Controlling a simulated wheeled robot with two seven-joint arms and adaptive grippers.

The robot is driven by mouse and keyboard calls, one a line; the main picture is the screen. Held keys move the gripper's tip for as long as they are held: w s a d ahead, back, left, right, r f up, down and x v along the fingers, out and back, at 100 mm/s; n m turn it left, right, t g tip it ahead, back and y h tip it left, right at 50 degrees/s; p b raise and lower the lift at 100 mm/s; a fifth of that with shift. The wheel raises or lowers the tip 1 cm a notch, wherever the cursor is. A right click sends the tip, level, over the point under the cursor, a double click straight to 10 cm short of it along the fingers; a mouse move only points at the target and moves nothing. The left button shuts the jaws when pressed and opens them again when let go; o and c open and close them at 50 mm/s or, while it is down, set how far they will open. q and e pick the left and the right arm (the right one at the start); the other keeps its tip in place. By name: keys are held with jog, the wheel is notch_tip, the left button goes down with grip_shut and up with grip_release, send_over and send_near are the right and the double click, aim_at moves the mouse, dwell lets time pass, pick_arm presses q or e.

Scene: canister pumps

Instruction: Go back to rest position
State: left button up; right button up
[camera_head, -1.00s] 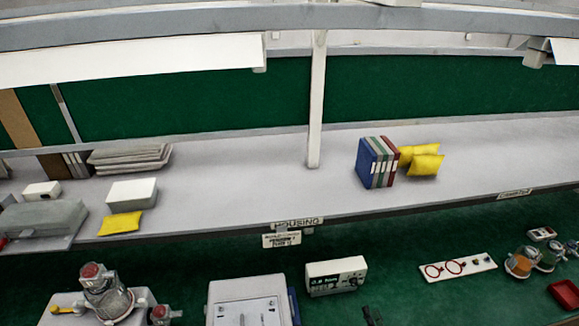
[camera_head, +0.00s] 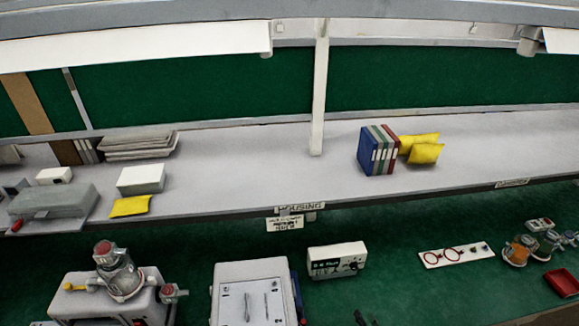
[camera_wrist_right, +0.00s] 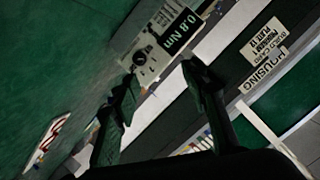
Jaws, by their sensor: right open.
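My right gripper (camera_wrist_right: 160,78) is open, with two dark fingers spread apart and nothing between them in the right wrist view. Beyond the fingertips is a white control box (camera_wrist_right: 148,58) with a knob and a "0.8 Nm" display. In the head view only a dark tip of my right gripper (camera_head: 361,318) shows at the bottom edge, below that control box (camera_head: 337,260). A canister pump (camera_head: 118,272) with a red top stands upright at the lower left. My left gripper is not in view.
A grey shelf (camera_head: 240,175) carries blue, green and red binders (camera_head: 377,150), yellow packets (camera_head: 424,153) and a white box (camera_head: 141,180). Below are a white-topped fixture (camera_head: 250,280), a plate with red rings (camera_head: 456,255), small jars (camera_head: 518,250) and a red tray (camera_head: 563,281). Green surface lies free between them.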

jog(key=s+d+r+n+g+h, duration=0.1)
jog(key=s+d+g, duration=0.25)
jog(key=s, duration=0.45)
jog(key=s+d+r+n+g+h, duration=0.15)
jog(key=s+g, duration=0.25)
jog(key=s, duration=0.5)
jog(key=s+d+r+n+g+h, duration=0.1)
jog(key=s+d+n+g+h, duration=0.15)
jog(key=s, duration=0.55)
notch_tip(320, 180, down, 37)
jog(key=g+y+b, duration=0.1)
jog(key=g+b, duration=0.1)
jog(key=b, duration=0.7)
pick_arm(q)
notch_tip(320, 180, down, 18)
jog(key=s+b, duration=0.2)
jog(key=b, duration=0.6)
jog(key=shift+b, duration=0.35)
pick_arm(e)
jog(key=s+f, duration=1)
jog(key=f, duration=0.4)
jog(key=s+a+f+g, duration=0.1)
jog(key=s+f, duration=1)
jog(key=f, duration=0.3)
jog(key=shift+s+f+n, duration=0.2)
jog(key=shift+f+n, duration=0.1)
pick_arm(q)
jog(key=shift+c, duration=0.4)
pick_arm(e)
jog(key=shift+c, duration=0.5)
